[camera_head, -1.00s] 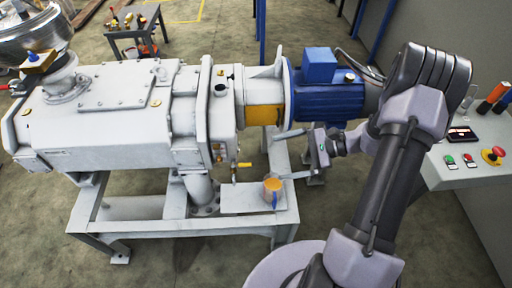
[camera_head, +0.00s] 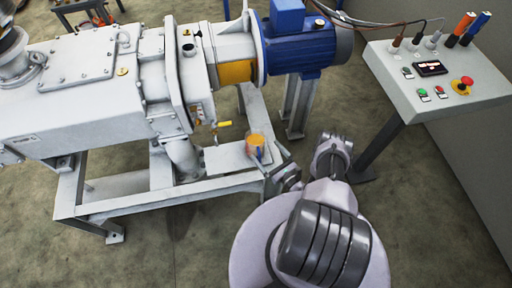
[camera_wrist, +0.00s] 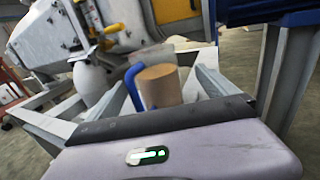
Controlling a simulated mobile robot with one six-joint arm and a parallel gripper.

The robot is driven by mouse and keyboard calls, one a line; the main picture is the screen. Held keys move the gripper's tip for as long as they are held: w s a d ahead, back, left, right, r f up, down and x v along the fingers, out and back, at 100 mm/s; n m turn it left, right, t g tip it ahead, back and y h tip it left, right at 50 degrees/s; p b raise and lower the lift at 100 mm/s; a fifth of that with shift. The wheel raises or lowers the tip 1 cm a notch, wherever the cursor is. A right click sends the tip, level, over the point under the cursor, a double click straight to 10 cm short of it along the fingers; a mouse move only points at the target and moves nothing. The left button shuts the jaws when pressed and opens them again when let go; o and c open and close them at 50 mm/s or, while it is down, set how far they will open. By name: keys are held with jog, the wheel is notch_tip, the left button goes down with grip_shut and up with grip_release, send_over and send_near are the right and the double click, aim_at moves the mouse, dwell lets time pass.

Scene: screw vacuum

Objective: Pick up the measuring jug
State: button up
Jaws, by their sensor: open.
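The measuring jug (camera_head: 256,143) stands upright on the light grey shelf plate (camera_head: 225,160) of the machine frame, near the plate's right end. It has orange-brown contents and a blue handle. In the wrist view the jug (camera_wrist: 160,86) is straight ahead, with its blue handle on the left. My gripper (camera_head: 272,164) is open and empty, just in front and to the right of the jug. In the wrist view one finger lies to each side of the jug. I cannot tell whether either finger touches it.
The grey vacuum machine (camera_head: 90,85) and its blue motor (camera_head: 305,45) stand above and behind the jug. A yellow-handled valve (camera_head: 222,124) sticks out just left of the jug. A control console (camera_head: 440,80) stands at the right. The floor in front is clear.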

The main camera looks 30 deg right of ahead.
aim_at(261, 147)
jog(key=w, duration=0.2)
jog(key=w+a+b, duration=0.1)
jog(key=w, duration=0.1)
jog(key=w+b, duration=0.1)
jog(key=w, duration=0.1)
jog(key=shift+a+r, duration=0.1)
jog(key=shift+a, duration=0.2)
jog(key=shift+w+r, duration=0.1)
jog(key=shift+w, duration=0.05)
jog(key=c, duration=2.1)
jog(key=shift+r, duration=0.1)
